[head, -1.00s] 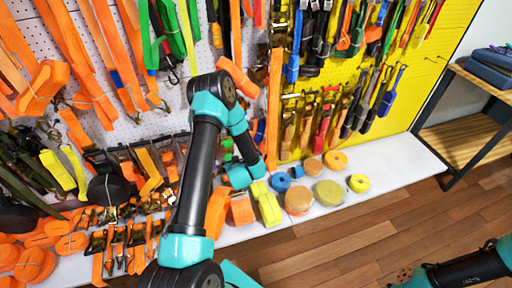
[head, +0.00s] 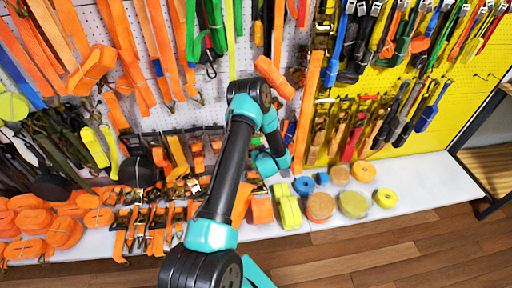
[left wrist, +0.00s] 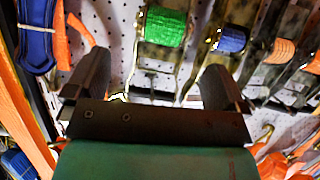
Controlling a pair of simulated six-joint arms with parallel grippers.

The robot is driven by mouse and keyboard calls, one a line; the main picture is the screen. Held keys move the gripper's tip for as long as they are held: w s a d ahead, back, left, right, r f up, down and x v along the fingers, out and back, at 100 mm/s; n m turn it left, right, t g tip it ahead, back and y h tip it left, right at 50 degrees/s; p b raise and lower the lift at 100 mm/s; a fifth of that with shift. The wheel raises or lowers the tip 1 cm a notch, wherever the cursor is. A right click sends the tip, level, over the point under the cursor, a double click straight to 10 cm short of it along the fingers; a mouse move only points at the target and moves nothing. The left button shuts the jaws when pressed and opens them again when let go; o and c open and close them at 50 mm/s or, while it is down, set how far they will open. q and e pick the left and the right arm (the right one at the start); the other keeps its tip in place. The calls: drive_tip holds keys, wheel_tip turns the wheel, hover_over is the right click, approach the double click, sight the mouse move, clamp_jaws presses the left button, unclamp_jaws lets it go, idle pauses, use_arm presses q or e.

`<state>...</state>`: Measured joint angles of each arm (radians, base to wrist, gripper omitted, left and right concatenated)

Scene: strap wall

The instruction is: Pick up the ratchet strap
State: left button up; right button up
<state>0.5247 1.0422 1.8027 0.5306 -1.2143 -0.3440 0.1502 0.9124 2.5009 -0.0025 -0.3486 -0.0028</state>
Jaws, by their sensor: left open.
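Many ratchet straps are in view, and the pictures do not single one out. In the left wrist view, a ratchet with green webbing (left wrist: 166,27) hangs on the pegboard just beyond my left gripper (left wrist: 155,78). One with blue webbing (left wrist: 232,38) hangs to its right, and one with orange webbing (left wrist: 283,50) further right. My left gripper's jaws are wide apart with nothing held between them. In the head view my left arm bends down toward the wall, and its fingers cannot be made out there. My right gripper is not in view.
Orange straps (head: 122,50) hang on the white pegboard at left. More tools hang on the yellow pegboard (head: 480,75). Webbing rolls, including a yellow one (head: 386,198), lie on the white shelf (head: 440,183). The shelf's right end is clear.

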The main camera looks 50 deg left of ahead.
use_arm(q)
drive_tip(key=x, duration=0.6)
drive_tip(key=shift+s+f+x, duration=0.15)
drive_tip(key=shift+x, duration=1.15)
drive_tip(key=shift+s+f+x, duration=0.1)
drive_tip(key=shift+x, duration=1.2)
drive_tip(key=shift+c, duration=0.3)
drive_tip(key=c, duration=1.3)
drive_tip(key=shift+a+r, duration=0.1)
drive_tip(key=shift+c, duration=0.7)
